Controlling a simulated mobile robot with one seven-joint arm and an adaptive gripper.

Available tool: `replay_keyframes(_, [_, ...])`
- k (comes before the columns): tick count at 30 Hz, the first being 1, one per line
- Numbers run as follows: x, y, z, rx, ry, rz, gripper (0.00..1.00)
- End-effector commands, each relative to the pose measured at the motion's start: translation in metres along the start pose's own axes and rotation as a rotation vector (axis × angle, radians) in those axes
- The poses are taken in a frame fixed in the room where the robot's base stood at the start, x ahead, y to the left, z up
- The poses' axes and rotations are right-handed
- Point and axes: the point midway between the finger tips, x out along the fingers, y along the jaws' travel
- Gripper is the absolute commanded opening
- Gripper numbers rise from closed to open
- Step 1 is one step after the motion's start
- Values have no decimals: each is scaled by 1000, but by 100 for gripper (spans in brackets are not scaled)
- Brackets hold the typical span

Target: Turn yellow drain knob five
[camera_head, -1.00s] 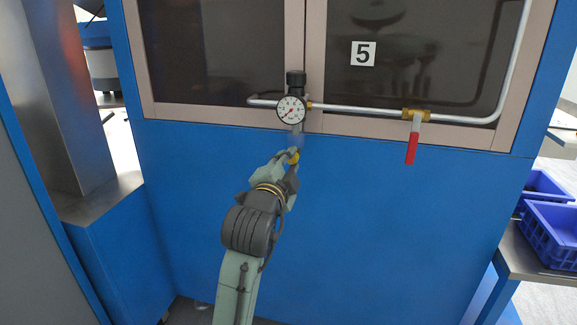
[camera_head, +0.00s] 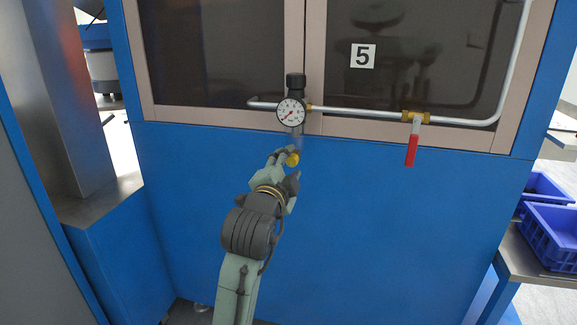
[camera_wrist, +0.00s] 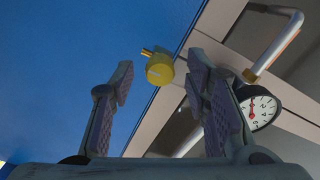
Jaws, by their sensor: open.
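The yellow drain knob (camera_head: 293,159) is below the round gauge (camera_head: 291,112) and the clear grey bowl, near the plate marked 5 (camera_head: 362,56). It also shows in the wrist view (camera_wrist: 159,70) as a yellow cylinder with a small brass stub at its side. How far the knob lies beyond the fingertips is unclear.
A silver pipe (camera_head: 360,112) runs right from the gauge to a brass valve with a red handle (camera_head: 411,150) hanging down. The blue panel (camera_head: 400,220) below is bare. Blue crates (camera_head: 550,235) stand on a bench at the right.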

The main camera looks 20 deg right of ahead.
Motion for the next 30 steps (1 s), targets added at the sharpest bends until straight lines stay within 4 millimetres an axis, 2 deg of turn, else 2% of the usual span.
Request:
replay_keyframes(15, [-69, 0, 1, 0, -1, -1, 43])
replay_keyframes(19, [-74, 0, 0, 0, 0, -1, 43])
replay_keyframes(30, [-74, 0, 0, 0, 0, 0, 43])
